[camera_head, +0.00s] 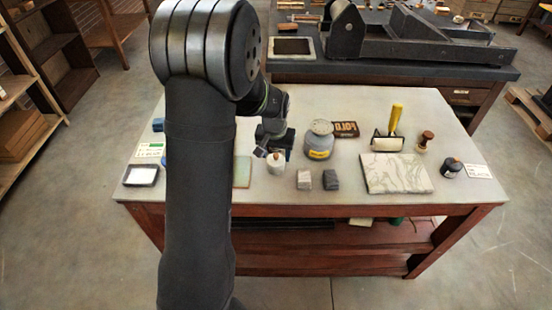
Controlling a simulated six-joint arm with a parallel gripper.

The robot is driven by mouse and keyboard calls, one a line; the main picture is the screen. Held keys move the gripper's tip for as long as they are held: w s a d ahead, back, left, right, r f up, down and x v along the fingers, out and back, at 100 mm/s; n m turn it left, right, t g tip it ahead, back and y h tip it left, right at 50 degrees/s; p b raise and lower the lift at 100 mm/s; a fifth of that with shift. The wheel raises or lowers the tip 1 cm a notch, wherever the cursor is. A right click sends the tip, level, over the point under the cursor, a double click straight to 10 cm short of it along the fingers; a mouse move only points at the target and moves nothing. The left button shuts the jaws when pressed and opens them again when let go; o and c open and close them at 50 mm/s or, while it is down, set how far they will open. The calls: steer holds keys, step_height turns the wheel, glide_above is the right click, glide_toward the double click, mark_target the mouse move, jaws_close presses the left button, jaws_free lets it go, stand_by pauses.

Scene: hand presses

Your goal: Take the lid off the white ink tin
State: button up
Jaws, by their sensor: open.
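The white ink tin (276,168) stands upright on the pale tabletop, right of my arm. A small knob shows at its top, so a lid appears to be on it. My gripper (268,151) is open, just above and slightly left of the tin's top. The picture is too small to tell whether a finger touches the knob.
A larger grey jar with a yellow label (320,140) stands close to the right. A yellow-handled roller (388,140), a marbled slab (396,174) and a dark tin (451,168) are farther right.

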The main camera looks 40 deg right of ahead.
steer(key=shift+f, duration=0.2)
jaws_close()
steer(key=shift+a, duration=0.1)
